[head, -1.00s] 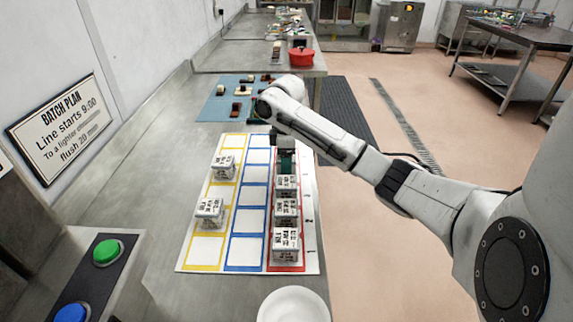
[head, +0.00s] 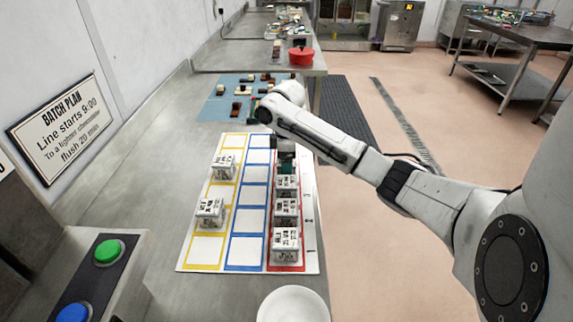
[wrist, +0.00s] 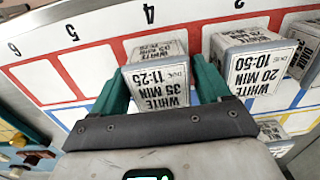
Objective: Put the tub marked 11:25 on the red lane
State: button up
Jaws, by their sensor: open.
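The tub marked 11:25 (wrist: 160,88), a white block labelled "WHITE 35 MIN", sits between the two green fingers of my gripper (wrist: 162,80) in the wrist view. The fingers are open on either side of it. In the head view this tub (head: 287,182) is at the far end of the row of tubs on the red lane (head: 288,268), the right column of the mat, partly hidden by my gripper (head: 286,163). It appears to rest on the lane. A tub marked 10:50 (wrist: 255,65) stands in the adjoining red square, also seen in the head view (head: 286,210).
Another tub (head: 285,244) stands at the near end of the red lane. Two tubs (head: 223,167) (head: 210,212) stand on the yellow lane. The blue lane (head: 246,220) is empty. A white bowl (head: 293,305) is at the front; a blue mat (head: 215,107) with small pieces lies beyond.

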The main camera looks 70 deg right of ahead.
notch_tip(320, 180, up, 11)
jog(key=shift+f+p, duration=0.15)
jog(key=shift+p, duration=0.25)
jog(key=shift+r, duration=0.65)
